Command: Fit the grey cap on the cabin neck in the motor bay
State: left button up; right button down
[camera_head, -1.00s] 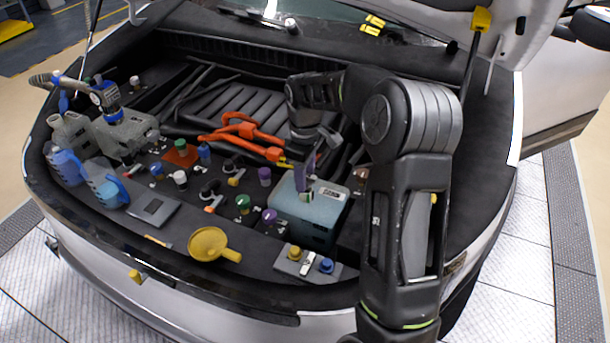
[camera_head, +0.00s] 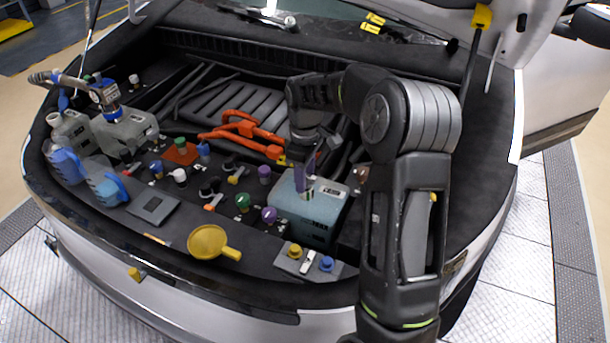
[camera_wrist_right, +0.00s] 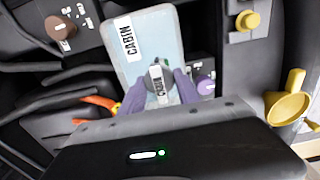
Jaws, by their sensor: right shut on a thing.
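My right gripper (camera_head: 304,182) points down over the pale blue-grey cabin tank (camera_head: 310,220) in the motor bay. In the right wrist view, its purple fingers (camera_wrist_right: 158,90) are shut on the grey cap (camera_wrist_right: 157,76), which carries a small white label. The cap is over the top of the tank, whose CABIN label (camera_wrist_right: 129,38) is readable there. The cabin neck is hidden under the cap and fingers. I cannot tell whether the cap touches it.
A yellow funnel (camera_head: 208,242) lies on the front ledge. A small block with yellow and blue caps (camera_head: 309,263) stands in front of the tank. Several coloured caps (camera_head: 243,202) are left of it. Orange cables (camera_head: 240,130) run behind. A hose nozzle (camera_head: 107,97) stands at the left.

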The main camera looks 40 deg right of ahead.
pick_arm(q)
jog(key=shift+f+b, duration=0.6)
jog(key=shift+f, duration=0.1)
pick_arm(e)
jog(key=shift+f, duration=1)
jog(key=c, duration=0.8)
grip_release()
pick_arm(q)
jog(key=shift+r, duration=0.1)
pick_arm(e)
jog(key=shift+r, duration=0.25)
notch_tip(320, 180, up, 7)
jog(key=shift+r+b, duration=0.2)
jog(key=shift+b, duration=0.35)
pick_arm(q)
jog(key=shift+w+d+f, duration=0.1)
jog(key=shift+w+f, duration=0.05)
jog(key=shift+f, duration=0.3)
jog(key=shift+c, duration=0.4)
